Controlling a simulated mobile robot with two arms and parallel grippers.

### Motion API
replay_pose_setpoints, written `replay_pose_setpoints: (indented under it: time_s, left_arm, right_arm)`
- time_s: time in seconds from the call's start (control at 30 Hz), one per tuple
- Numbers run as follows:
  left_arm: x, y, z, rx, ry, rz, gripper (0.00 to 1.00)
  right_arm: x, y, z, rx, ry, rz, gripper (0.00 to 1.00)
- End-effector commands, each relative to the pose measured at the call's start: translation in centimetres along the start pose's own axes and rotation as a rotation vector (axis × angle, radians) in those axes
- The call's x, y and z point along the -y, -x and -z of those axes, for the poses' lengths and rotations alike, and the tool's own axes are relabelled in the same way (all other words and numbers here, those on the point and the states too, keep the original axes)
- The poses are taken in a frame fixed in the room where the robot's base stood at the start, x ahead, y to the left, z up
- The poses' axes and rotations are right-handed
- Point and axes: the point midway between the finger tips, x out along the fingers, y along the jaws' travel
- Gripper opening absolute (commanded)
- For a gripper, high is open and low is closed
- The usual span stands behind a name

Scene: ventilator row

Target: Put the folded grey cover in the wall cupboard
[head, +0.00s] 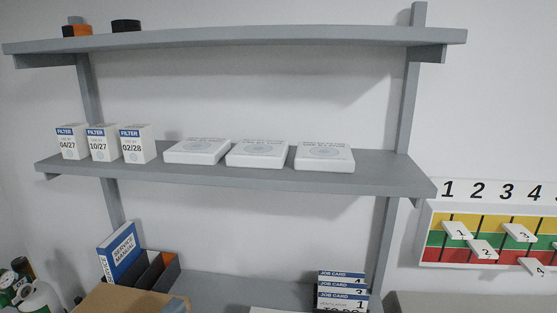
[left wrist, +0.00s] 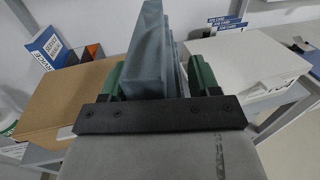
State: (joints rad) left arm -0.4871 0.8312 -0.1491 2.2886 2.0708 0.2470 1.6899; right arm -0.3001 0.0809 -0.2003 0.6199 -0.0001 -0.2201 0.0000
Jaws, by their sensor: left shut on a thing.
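The folded grey cover (left wrist: 150,45) stands upright in the left wrist view as a blue-grey stack of layers. My left gripper (left wrist: 157,78) is shut on it, with one green finger on each side. The cover's lower part is hidden behind the dark gripper bar. I see no wall cupboard in either view. My right gripper is in neither view.
A grey wall shelf (head: 390,178) holds filter boxes (head: 102,142) and flat white packs (head: 257,154). A cardboard box (head: 130,300), a service manual (head: 119,252) and job cards (head: 342,290) are lower down. A numbered colour board (head: 490,238) hangs at the right.

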Motion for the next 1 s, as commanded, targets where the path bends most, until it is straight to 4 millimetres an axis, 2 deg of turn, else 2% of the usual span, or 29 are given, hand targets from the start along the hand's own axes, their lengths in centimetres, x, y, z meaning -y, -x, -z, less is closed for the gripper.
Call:
replay_pose_setpoints:
  time_s: [0.2,0.73,0.8,1.0]
  left_arm:
    - [1.3,1.9,2.3,0.0,0.004,-0.059,0.24]
    - [6.0,-0.5,1.5,0.005,0.01,-0.356,0.24]
    - [6.0,-0.4,3.8,0.002,-0.002,-0.355,0.24]
    - [5.9,-0.4,6.9,0.003,-0.002,-0.352,0.24]
  right_arm:
    - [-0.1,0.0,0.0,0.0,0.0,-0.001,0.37]
    - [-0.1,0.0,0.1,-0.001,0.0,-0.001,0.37]
    - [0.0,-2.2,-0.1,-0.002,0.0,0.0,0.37]
    - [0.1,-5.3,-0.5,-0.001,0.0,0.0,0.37]
